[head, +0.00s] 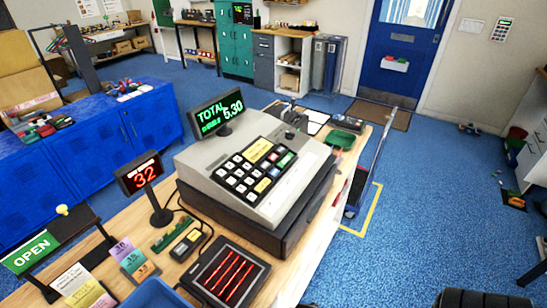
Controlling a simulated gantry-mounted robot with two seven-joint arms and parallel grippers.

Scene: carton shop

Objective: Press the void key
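The cash register (250,165) stands on the wooden counter, with a grey body on a dark drawer base. Its sloped black keypad (252,171) holds several white keys, two yellow keys, a red key (273,156) and a green key (284,161). The key lettering is too small to read, so I cannot tell which one is the void key. The raised display (217,113) reads TOTAL 5.30 in green. Neither gripper's fingers show in the head view. A dark rounded shape at the bottom right edge may be part of my arm.
Left of the register are a red "32" display (145,176), an OPEN sign (31,252) and price cards (127,257). In front lies a black tray with red strips (226,273). A green dish (342,139) sits behind. Blue floor at right is mostly clear.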

